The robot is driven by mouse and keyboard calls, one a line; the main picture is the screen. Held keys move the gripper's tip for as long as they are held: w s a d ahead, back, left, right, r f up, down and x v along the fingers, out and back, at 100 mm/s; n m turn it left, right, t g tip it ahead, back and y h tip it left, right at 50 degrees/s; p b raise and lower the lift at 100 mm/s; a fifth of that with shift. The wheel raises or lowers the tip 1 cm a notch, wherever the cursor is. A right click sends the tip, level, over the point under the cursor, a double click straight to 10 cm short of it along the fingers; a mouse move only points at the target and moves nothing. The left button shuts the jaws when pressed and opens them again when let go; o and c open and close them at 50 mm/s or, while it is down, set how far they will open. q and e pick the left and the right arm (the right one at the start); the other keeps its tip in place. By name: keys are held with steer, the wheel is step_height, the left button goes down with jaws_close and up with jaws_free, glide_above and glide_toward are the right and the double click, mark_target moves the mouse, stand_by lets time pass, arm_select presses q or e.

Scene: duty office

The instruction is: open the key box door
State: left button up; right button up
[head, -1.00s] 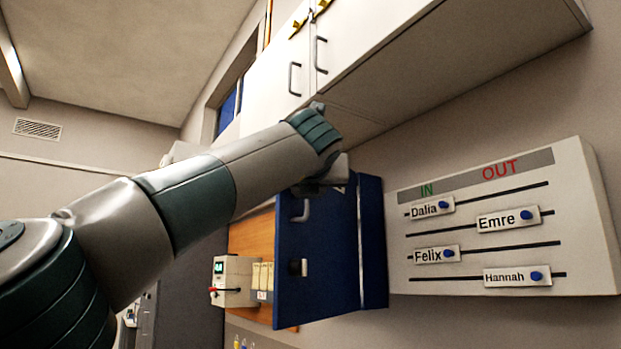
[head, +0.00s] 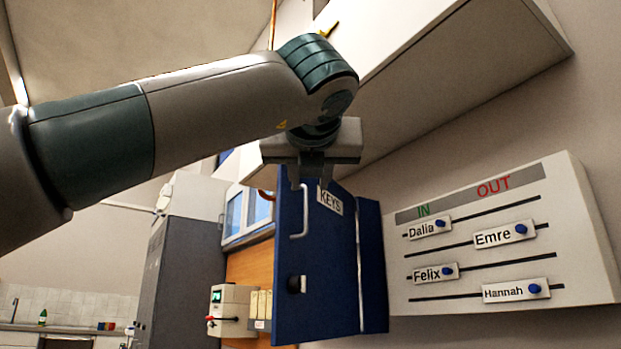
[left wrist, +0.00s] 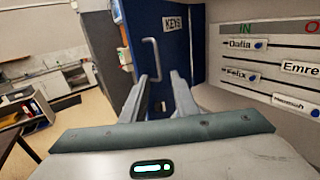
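The key box (head: 374,275) is a dark blue box on the wall in the head view. Its door (head: 325,270) carries a KEYS label (head: 330,200), a grey vertical bar handle (head: 305,213) and a dark knob or lock (head: 297,284). The handle (left wrist: 153,58) shows just beyond the fingertips, toward the left finger. Contact with the handle cannot be told. My right gripper is not in view.
A white IN/OUT name board (head: 500,240) hangs right of the key box. A white wall cabinet (head: 430,70) overhangs above, close to my wrist. A small white device (head: 230,308) is left of the box. A grey tall cabinet (head: 185,270) stands further left.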

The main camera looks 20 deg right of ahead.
arm_select(q)
steer(key=shift+v, duration=0.95)
steer(key=shift+d+f, duration=0.1)
